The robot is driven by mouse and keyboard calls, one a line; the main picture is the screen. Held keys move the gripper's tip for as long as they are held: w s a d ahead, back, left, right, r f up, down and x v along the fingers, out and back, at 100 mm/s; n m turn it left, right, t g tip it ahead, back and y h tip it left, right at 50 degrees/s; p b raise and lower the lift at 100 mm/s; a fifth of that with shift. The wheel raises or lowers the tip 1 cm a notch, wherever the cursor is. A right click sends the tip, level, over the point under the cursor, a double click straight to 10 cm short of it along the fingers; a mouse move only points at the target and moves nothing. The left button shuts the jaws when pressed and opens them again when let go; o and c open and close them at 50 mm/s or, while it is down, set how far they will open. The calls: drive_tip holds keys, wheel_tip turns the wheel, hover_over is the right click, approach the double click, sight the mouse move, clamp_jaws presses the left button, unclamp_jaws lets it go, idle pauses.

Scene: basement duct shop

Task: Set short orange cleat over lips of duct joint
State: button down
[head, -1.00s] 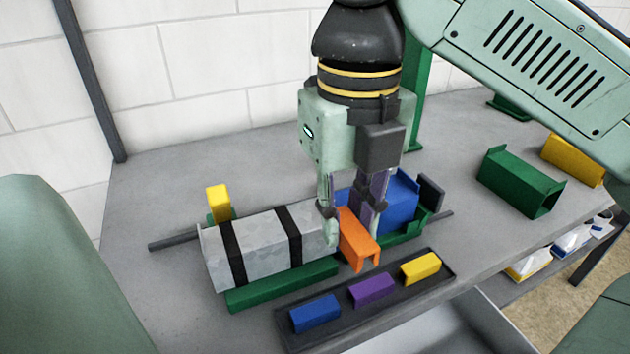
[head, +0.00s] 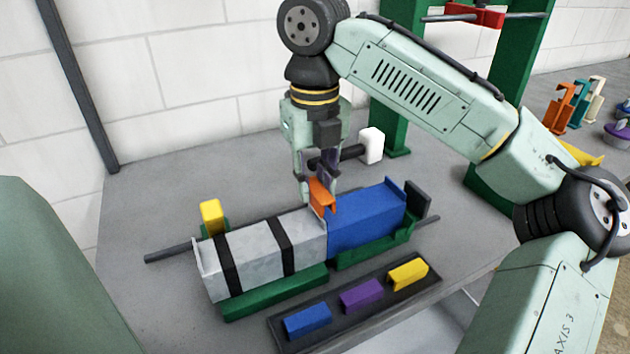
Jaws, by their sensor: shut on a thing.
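The short orange cleat (head: 322,196) is held in my gripper (head: 318,181), which is shut on it. The cleat is above the rear part of the joint between the grey duct (head: 262,250) with black bands and the blue duct (head: 366,221). I cannot tell whether it touches the lips. The two ducts lie end to end in green cradles (head: 275,292), and their meeting line shows in front of and below the cleat. The fingers partly hide the top of the cleat.
A dark tray (head: 432,279) in front holds a blue cleat (head: 307,321), a purple cleat (head: 361,296) and a yellow cleat (head: 408,273). A yellow block (head: 211,216) stands at the rear left. A white block (head: 371,146) on a dark bar and green posts are behind.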

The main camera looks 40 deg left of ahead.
sight(315, 185)
drive_tip(key=shift+f, duration=0.2)
drive_tip(key=shift+f, duration=0.2)
drive_tip(key=shift+f, duration=0.4)
drive_tip(key=c, duration=1.4)
unclamp_jaws()
drive_tip(key=shift+c, duration=0.2)
wheel_tip(315, 185, up, 13)
drive_tip(key=shift+p, duration=0.3)
drive_tip(key=shift+r, duration=0.1)
